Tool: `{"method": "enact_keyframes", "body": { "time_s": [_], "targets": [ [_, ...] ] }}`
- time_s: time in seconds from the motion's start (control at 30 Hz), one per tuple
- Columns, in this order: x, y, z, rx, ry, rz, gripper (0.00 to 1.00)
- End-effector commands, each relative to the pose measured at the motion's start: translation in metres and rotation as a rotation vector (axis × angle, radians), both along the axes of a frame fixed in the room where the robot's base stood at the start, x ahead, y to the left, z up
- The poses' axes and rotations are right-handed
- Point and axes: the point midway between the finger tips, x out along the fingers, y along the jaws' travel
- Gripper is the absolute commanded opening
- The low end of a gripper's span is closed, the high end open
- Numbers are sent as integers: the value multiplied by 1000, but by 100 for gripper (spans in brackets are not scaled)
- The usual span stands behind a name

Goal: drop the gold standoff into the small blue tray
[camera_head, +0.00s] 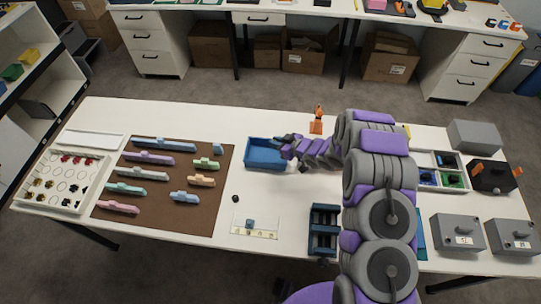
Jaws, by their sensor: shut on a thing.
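The small blue tray (262,163) sits on the white table, just right of the brown mat. My gripper (284,146) reaches in from the right, with its tips at or over the tray's right side. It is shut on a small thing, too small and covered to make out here. I cannot pick out the gold standoff. Small gold-coloured and red pieces lie in a white sorting tray (54,208) at the far left.
A brown mat (212,215) holds several coloured blocks. A dark blue rack (324,245) and a clear-edged holder (255,233) stand at the front. An orange stand (317,127) is close behind my gripper. Grey boxes (457,234) stand at the right.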

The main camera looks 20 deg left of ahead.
Motion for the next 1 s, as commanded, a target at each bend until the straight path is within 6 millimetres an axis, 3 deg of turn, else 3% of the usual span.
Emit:
{"method": "enact_keyframes", "body": {
  "time_s": [0.1,0.3,0.67,0.7,1.0],
  "targets": [
    [-1,4,-18,-3,1,1,0],
    [-1,1,-36,1,-1,1,0],
    [0,-3,-39,5,-1,0,0],
    [0,-2,-40,4,-1,0,21],
    [0,1,-41,0,-1,0,48]
  ]
}}
